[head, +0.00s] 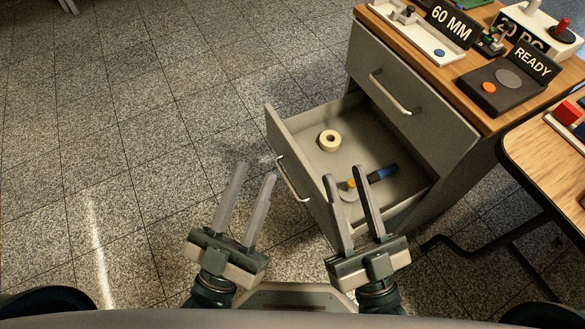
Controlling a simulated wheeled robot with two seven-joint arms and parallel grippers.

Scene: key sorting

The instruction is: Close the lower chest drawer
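The grey chest (412,128) stands at the right with a wooden top. Its lower drawer (300,135) is pulled out toward me, with a metal bar handle (290,180) on its front. A pale tape roll (330,140) and a blue-and-yellow tool (378,174) lie inside it. The upper drawer (405,75) is shut. My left gripper (254,172) is open and empty, just left of the lower drawer's handle. My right gripper (346,175) is open and empty, over the near part of the open drawer, partly hiding its near wall. Whether it touches the drawer cannot be told.
The chest top (430,50) carries a 60 MM tray (415,35), a READY pad (508,82) and other fixtures. A wooden table (545,160) on metal legs stands close at the right. The speckled tile floor at the left is clear.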

